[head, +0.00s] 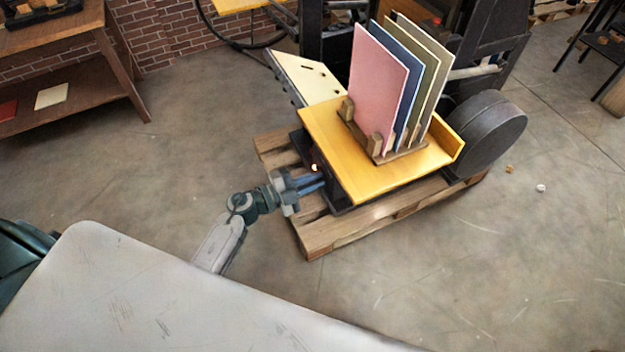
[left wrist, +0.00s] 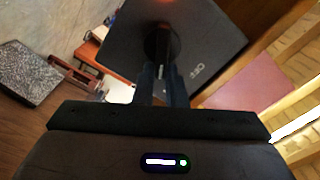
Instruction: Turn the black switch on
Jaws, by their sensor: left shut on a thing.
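The black switch (left wrist: 160,42) shows in the left wrist view as a dark round knob on a black panel (left wrist: 212,32). White lettering that looks like OFF is printed on the panel beside it. My left gripper (left wrist: 163,72) is shut on the switch, and the fingers partly hide it. In the head view my left gripper (head: 318,181) reaches in from the left, low beside the yellow table of the press (head: 400,179). The switch cannot be made out there. My right gripper is not in view.
The press stands on a wooden pallet (head: 330,238). A rack (head: 382,155) holding upright coloured boards sits on its yellow table. A brown shelf (head: 90,90) stands by the brick wall at the left. The concrete floor around is mostly clear.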

